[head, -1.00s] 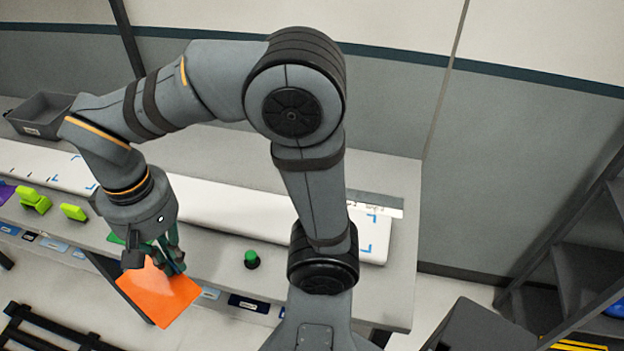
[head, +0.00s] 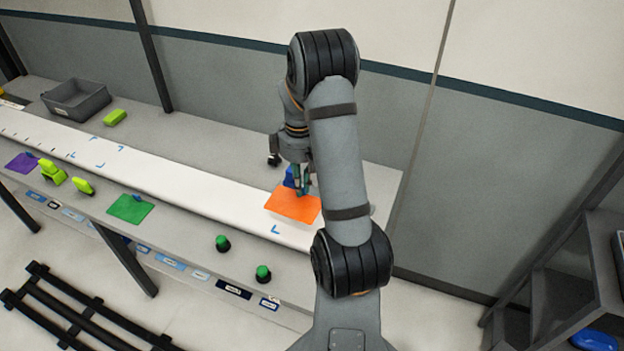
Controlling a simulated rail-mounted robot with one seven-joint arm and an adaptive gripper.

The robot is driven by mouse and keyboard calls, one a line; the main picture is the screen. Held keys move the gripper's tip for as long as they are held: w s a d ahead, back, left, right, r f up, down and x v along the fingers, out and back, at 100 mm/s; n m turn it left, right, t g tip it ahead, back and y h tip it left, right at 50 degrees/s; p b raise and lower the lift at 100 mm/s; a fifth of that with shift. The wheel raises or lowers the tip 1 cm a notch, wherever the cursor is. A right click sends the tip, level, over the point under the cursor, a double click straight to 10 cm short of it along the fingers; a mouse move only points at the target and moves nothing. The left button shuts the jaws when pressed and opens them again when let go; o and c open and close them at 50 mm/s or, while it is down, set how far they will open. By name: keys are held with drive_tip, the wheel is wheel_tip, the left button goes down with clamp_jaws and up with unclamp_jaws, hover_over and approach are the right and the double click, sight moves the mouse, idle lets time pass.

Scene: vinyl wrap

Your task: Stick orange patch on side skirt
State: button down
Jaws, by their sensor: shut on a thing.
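The orange patch (head: 291,206) is a flat sheet at the right part of the long white side skirt (head: 190,188). My gripper (head: 300,190) is shut on the patch at its upper edge, by a small blue piece. The patch is over the skirt's white surface, near a blue corner mark (head: 275,230); I cannot tell whether it touches. My arm hides the skirt's right end and part of the gripper.
A green patch (head: 131,208) and a purple patch (head: 22,162) lie on the bench front. A grey bin (head: 77,99) and a lime block (head: 115,117) sit at the back.

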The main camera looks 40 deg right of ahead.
drive_tip(key=d+f+b, duration=0.1)
drive_tip(key=f+b, duration=0.1)
drive_tip(key=f, duration=0.1)
drive_tip(key=d+f+b, duration=0.1)
drive_tip(key=f+b, duration=0.1)
drive_tip(key=f, duration=0.1)
drive_tip(key=s+f+b, duration=0.1)
drive_tip(key=f+b, duration=0.1)
drive_tip(key=f, duration=0.1)
drive_tip(key=shift+s+d, duration=0.1)
drive_tip(key=shift+d, duration=0.3)
drive_tip(key=shift+s+f+b, duration=0.1)
drive_tip(key=shift+f+b, duration=0.5)
drive_tip(key=shift+b, duration=0.2)
idle(1.5)
drive_tip(key=c, duration=1.9)
unclamp_jaws()
drive_tip(key=shift+o, duration=0.5)
wheel_tip(320, 180, up, 12)
